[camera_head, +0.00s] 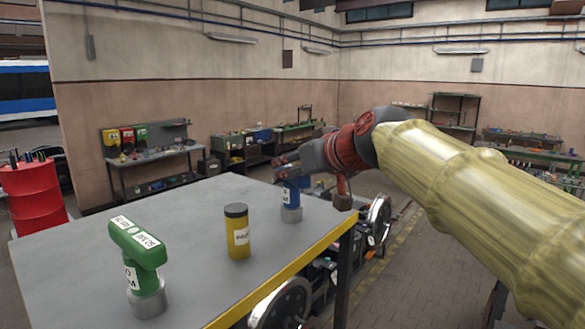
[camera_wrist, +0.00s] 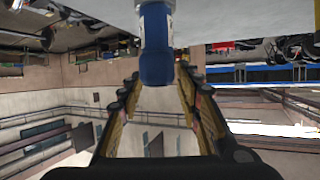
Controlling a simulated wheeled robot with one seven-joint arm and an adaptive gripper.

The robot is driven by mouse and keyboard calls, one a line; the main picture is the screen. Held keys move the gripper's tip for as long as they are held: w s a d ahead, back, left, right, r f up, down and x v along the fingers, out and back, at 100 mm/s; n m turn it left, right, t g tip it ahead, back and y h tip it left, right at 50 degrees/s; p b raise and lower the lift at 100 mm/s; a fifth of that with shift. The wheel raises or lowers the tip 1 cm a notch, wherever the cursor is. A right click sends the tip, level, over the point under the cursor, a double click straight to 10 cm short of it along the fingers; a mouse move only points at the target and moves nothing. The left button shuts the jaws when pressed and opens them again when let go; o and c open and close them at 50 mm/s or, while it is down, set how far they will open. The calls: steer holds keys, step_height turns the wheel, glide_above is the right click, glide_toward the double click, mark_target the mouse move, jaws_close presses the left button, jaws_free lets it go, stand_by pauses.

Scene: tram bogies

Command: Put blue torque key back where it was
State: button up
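The blue torque key (camera_head: 291,196) stands upright on its grey round base near the right edge of the grey table (camera_head: 190,215). Its upper part is hidden by my gripper (camera_head: 288,170) in the head view. In the wrist view, the blue key (camera_wrist: 157,55) lies between the two fingers of my gripper (camera_wrist: 158,78). The fingers are spread on either side of it, with a small gap showing at each side, so my gripper looks open around the key. The key's base appears to rest on the table.
A green torque key (camera_head: 138,255) stands at the table's front left. A yellow cylinder with a dark cap (camera_head: 237,232) stands between it and the blue key. The table has a yellow edge (camera_head: 290,268). Wheeled bogie parts (camera_head: 378,222) are beside it. A red drum (camera_head: 33,195) is at left.

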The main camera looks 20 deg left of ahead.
steer(key=shift+o, duration=0.4)
steer(key=b+v, duration=0.2)
steer(key=v, duration=1)
steer(key=s+d+f+m+g+h, duration=0.1)
steer(key=s+d+f+m+h, duration=0.2)
steer(key=s+d+f, duration=0.4)
steer(key=s+d+f+m+g+h, duration=0.1)
steer(key=s+d+f+m+h, duration=0.2)
steer(key=s+d+f, duration=0.5)
steer(key=s+d+f+m+g+h, duration=0.1)
steer(key=s+d+f, duration=0.6)
steer(key=d+f, duration=0.7)
step_height(320, 180, down, 13)
steer(key=shift+s+m+g+h, duration=0.35)
steer(key=shift+m+h, duration=0.55)
steer(key=shift+h, duration=0.3)
